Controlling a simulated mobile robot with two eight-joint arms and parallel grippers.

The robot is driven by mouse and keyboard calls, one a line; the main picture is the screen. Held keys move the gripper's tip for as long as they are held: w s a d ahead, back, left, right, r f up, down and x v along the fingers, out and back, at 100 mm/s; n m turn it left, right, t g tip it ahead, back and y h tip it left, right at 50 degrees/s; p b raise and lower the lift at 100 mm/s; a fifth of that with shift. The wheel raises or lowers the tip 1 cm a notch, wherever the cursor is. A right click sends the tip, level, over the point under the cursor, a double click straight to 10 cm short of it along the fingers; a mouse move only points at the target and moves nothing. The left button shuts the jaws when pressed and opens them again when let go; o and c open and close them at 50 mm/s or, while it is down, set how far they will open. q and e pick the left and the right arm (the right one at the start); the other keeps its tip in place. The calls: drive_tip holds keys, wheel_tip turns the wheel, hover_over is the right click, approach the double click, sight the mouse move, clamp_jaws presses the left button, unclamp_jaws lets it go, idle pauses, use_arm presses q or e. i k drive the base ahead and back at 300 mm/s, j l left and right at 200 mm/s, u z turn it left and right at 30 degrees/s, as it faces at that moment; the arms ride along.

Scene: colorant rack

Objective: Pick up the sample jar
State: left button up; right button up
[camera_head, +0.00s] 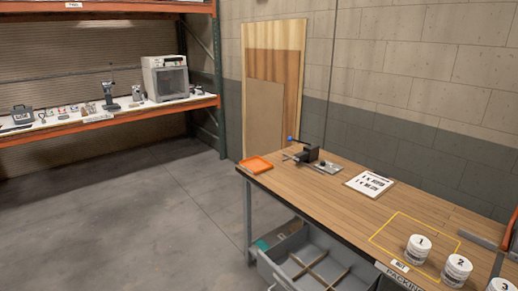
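White-lidded jars stand on the wooden workbench (340,208) at the lower right. The jar marked 1 (418,250) stands upright at the right part of a yellow outlined area. The jar marked 2 (456,269) stands to its right, near the front edge. The jar marked 3 (501,286) is cut off by the bottom edge of the picture. I cannot tell which of them is the sample jar. Neither of my grippers is in view.
The bench also holds an orange tray (255,165), a black clamp-like device (308,153) and a printed sheet (369,184). A grey drawer with dividers (325,249) stands open below. A shelf (110,119) with equipment is at the back left. The floor at left is clear.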

sight(419, 247)
drive_tip(key=z, duration=1.4)
drive_tip(key=i+l+u, duration=0.25)
drive_tip(key=i, duration=0.3)
drive_tip(key=i+l+u, duration=0.25)
drive_tip(key=i, duration=0.25)
drive_tip(key=i+l+u, duration=0.3)
drive_tip(key=i, duration=0.2)
